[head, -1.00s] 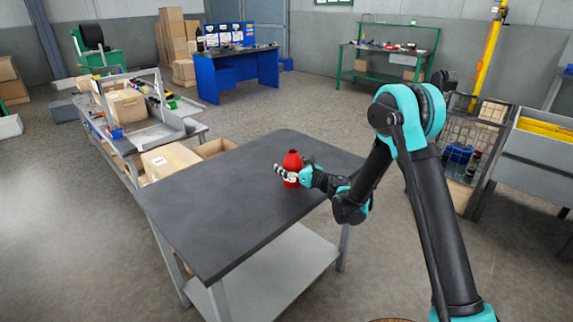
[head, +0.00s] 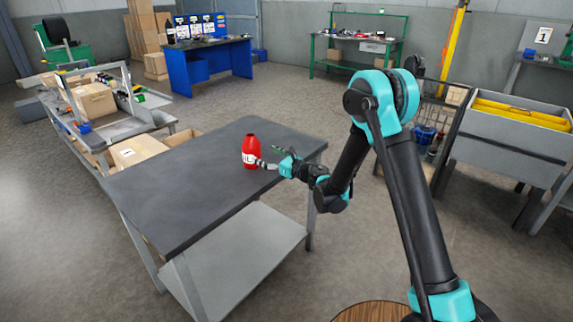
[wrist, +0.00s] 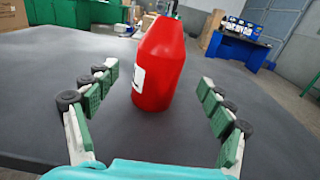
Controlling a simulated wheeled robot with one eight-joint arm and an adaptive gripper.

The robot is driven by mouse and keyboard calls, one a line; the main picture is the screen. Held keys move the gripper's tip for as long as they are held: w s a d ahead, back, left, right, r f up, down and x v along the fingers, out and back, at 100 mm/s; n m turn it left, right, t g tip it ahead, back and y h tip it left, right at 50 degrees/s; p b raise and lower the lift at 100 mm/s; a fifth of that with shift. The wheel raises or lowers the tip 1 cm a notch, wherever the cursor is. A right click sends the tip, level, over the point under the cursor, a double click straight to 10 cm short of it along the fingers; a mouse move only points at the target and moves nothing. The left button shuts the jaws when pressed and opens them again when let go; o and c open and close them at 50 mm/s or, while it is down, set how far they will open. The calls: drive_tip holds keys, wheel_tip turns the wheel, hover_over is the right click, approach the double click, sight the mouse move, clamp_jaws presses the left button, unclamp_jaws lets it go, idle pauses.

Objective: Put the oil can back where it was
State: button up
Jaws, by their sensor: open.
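The oil can is a red bottle with a white label (head: 250,152), upright on the dark table top (head: 180,205) near its far right part. In the wrist view my gripper (wrist: 158,95) is open, with a gap between each finger and the can.
The table top around the can is clear. A grey cart with cardboard boxes (head: 95,100) stands left behind it, a blue bench (head: 215,65) further back. A wire cage and a grey bin with yellow contents (head: 520,115) are at right. A round wooden top (head: 370,312) shows at the bottom.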

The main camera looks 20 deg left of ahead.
drive_tip(key=shift+d, duration=0.15)
drive_tip(key=w+d+r+m+t+h, duration=0.2)
drive_tip(key=w+d+r+m+t, duration=0.3)
drive_tip(key=d, duration=0.3)
drive_tip(key=w+d+r+m+t+h, duration=0.25)
drive_tip(key=d+r+m, duration=0.25)
drive_tip(key=d+m, duration=0.25)
drive_tip(key=s+d+r+m+t+h, duration=0.1)
drive_tip(key=d+r+m+t+h, duration=0.1)
drive_tip(key=d+m+h, duration=1.3)
drive_tip(key=s+d+f+m+g, duration=0.35)
drive_tip(key=s+d+m, duration=0.3)
drive_tip(key=d, duration=0.45)
drive_tip(key=s+d+f+m+g, duration=0.2)
drive_tip(key=s+d+f+m, duration=0.2)
drive_tip(key=s+d+m, duration=0.55)
drive_tip(key=s+d+f+m+g+y, duration=0.1)
drive_tip(key=s+f+m+g, duration=0.2)
drive_tip(key=s, duration=0.7)
drive_tip(key=s+d+f+m+g+y, duration=0.2)
drive_tip(key=s+f, duration=0.4)
drive_tip(key=s, duration=0.4)
drive_tip(key=shift+f+m+g, duration=0.3)
drive_tip(key=shift+m+g, duration=0.15)
drive_tip(key=shift+g, duration=0.45)
